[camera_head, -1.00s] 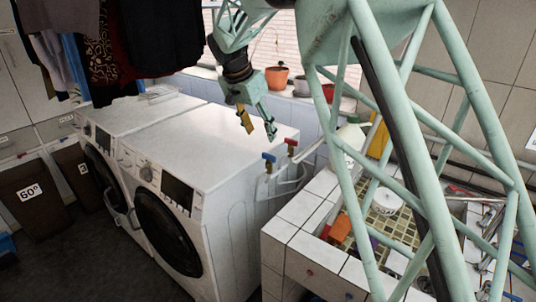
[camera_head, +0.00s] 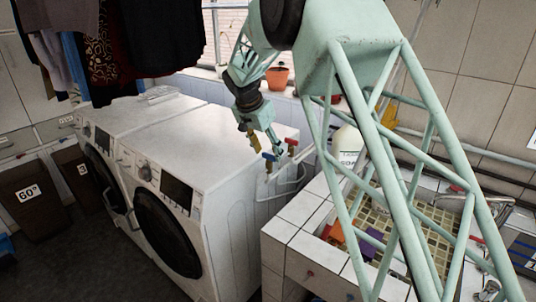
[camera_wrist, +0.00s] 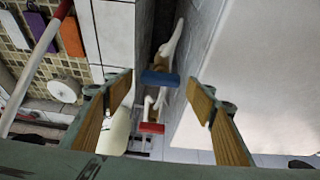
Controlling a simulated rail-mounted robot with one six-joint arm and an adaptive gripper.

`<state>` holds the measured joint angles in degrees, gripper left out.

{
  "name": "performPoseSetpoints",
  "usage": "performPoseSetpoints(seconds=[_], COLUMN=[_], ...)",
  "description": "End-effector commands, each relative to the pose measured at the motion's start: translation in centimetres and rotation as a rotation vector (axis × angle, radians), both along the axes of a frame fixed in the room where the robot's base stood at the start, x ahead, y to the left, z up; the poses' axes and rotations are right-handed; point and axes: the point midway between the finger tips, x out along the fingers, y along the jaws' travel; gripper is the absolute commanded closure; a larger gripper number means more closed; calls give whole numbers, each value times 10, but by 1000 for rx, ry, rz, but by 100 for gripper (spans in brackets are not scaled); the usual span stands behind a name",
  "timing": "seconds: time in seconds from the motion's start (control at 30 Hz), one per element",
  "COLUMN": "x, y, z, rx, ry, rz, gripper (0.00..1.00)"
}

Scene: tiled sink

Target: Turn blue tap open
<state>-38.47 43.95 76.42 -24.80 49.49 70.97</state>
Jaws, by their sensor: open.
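The blue tap (camera_head: 269,157) has a flat blue T-shaped handle and sits at the wall beside the right washing machine. In the wrist view its handle (camera_wrist: 160,79) lies crosswise in the gap between my two fingertips, apart from both. The red tap (camera_head: 292,142) stands just right of it; its handle (camera_wrist: 151,128) shows below the blue one in the wrist view. My gripper (camera_head: 265,145) is open and empty, pointing down just above the blue tap. Its wood-coloured finger pads (camera_wrist: 160,86) are spread wide. The depth between fingertips and handle is hard to judge.
The washing machine (camera_head: 200,140) is close on the gripper's left. The tiled sink (camera_head: 300,232) is on the right, holding orange and purple sponges (camera_head: 368,243). A white bottle (camera_head: 349,150) and a potted plant (camera_head: 277,77) stand behind. White pipes run below the taps.

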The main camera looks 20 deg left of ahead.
Motion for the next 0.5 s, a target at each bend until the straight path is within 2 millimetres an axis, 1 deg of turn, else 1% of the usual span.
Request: performPoseSetpoints(seconds=[0.2,0.5], x=[3,3], y=[-1,-1], z=[-7,-8], rx=[0,0], ry=[0,0], rz=[0,0], gripper=[49,50])
